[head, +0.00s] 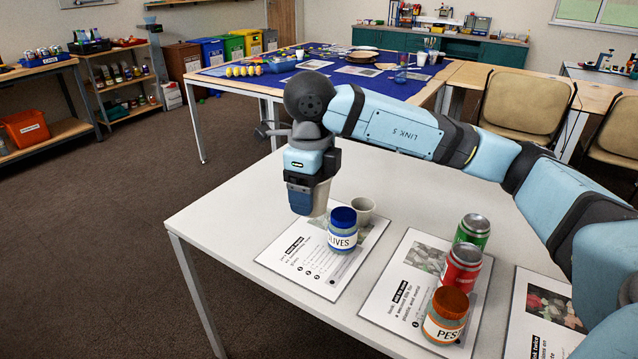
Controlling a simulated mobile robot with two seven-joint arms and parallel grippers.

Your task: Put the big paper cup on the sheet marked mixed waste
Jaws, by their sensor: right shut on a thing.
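My right gripper (309,204) points down over the back left part of the left printed sheet (305,262). It is shut on a pale, cup-like thing, the big paper cup (321,198); the fingers hide most of it. I cannot tell whether its base touches the sheet. The left sheet's heading is too small to read, so I cannot confirm that it is the mixed waste one. A smaller pale cup (364,211) stands at its back right edge, behind a blue-lidded jar marked OLIVES (342,238). My left gripper is out of view.
The middle sheet (393,300) holds a green can (472,231), a red can (461,267) and an orange-lidded jar (445,316). A right sheet (528,320) lies partly behind my arm. The white table (225,222) is clear on the left.

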